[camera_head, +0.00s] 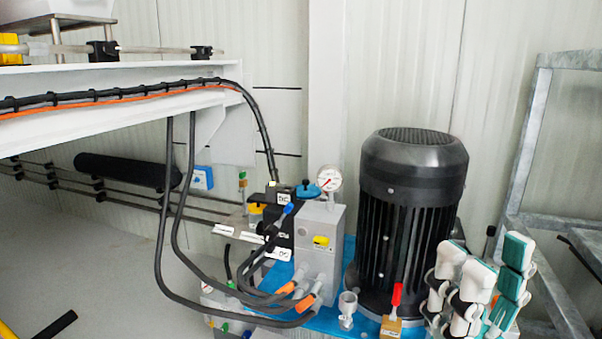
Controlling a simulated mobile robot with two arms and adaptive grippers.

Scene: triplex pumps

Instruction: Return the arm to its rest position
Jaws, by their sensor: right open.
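My right gripper (487,262) is at the lower right, with white and teal fingers spread apart. It is open, and I see nothing held in it. In the picture it overlaps the lower right side of the black motor (413,185); whether it touches the motor I cannot tell. The rest of my right arm is mostly out of the frame. My left gripper is not in view.
The motor stands on a blue base (325,318) beside a grey valve block (318,240) with a pressure gauge (329,178). Black hoses (160,230) hang from a white beam (110,110). A metal frame (525,140) stands right of the gripper.

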